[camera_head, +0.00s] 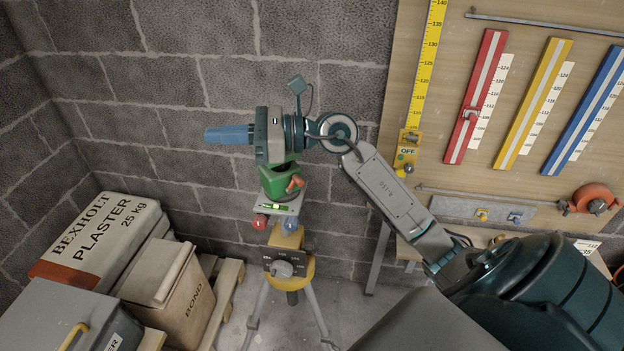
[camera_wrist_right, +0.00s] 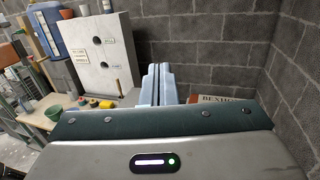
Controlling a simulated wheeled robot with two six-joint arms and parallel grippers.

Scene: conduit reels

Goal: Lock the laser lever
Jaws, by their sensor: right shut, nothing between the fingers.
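A green laser (camera_head: 278,180) sits on a small plate on top of a yellow-headed tripod (camera_head: 287,262). An orange-red lever (camera_head: 295,183) shows on the laser's right side, tilted; I cannot tell its lock state. My right gripper (camera_head: 207,135) reaches across above the laser and points left, its blue fingers shut and empty. The gripper body covers the laser's upper part in the head view. In the right wrist view the shut fingers (camera_wrist_right: 158,72) point away, and the laser and lever are not visible. My left gripper is not in view.
A wooden board (camera_head: 480,165) with a yellow scale, an OFF-marked sensor (camera_head: 406,150) and coloured strips stands at right. A plaster bag (camera_head: 98,235) and a box (camera_head: 165,290) on a pallet are at lower left. A grey block wall is behind the tripod.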

